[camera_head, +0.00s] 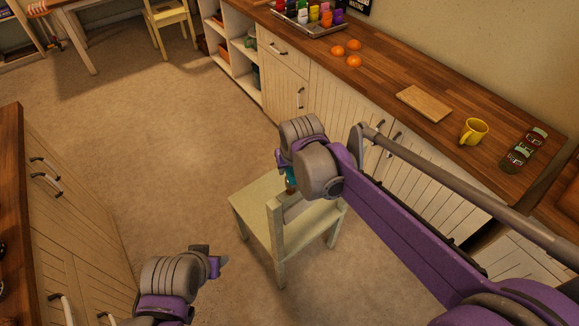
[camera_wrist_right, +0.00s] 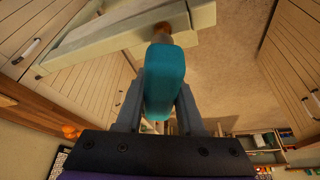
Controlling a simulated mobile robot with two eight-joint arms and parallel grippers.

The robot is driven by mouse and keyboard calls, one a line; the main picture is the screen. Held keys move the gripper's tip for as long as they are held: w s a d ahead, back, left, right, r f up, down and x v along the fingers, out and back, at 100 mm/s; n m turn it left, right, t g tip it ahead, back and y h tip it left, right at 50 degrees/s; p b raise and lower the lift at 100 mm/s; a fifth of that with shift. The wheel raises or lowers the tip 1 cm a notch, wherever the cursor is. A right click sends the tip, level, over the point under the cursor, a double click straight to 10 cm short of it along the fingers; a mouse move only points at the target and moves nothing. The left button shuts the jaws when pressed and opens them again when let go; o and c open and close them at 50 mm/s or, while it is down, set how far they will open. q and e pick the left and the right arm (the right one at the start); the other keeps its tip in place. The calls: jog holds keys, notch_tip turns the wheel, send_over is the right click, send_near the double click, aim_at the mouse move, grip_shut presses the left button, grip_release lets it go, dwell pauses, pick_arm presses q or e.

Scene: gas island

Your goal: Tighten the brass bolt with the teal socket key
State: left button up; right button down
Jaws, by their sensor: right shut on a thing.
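The teal socket key (camera_wrist_right: 164,78) is clamped between the two grey fingers of my right gripper (camera_wrist_right: 162,98) in the wrist view. Its far end has a brownish tip (camera_wrist_right: 162,36) that lies against the pale chair (camera_wrist_right: 95,38). The brass bolt cannot be told apart from this tip, so I cannot tell how they are seated. In the head view my right gripper (camera_head: 287,170) is over the chair (camera_head: 262,212), with a bit of teal showing below the wrist. My left gripper (camera_head: 221,264) is low in front, away from the chair; its finger opening cannot be made out.
A wooden counter (camera_head: 385,82) runs along the right with oranges (camera_head: 346,49), a board (camera_head: 424,103), and a yellow mug (camera_head: 474,131). Another cabinet (camera_head: 62,215) stands at the left.

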jog(key=shift+f+b, duration=0.65)
jog(key=shift+f, duration=0.6)
dwell(1.8)
jog(key=c, duration=1.2)
grip_release()
grip_shut()
jog(key=shift+d+m+h, duration=0.15)
jog(key=shift+m+h, duration=0.45)
jog(key=shift+m, duration=0.8)
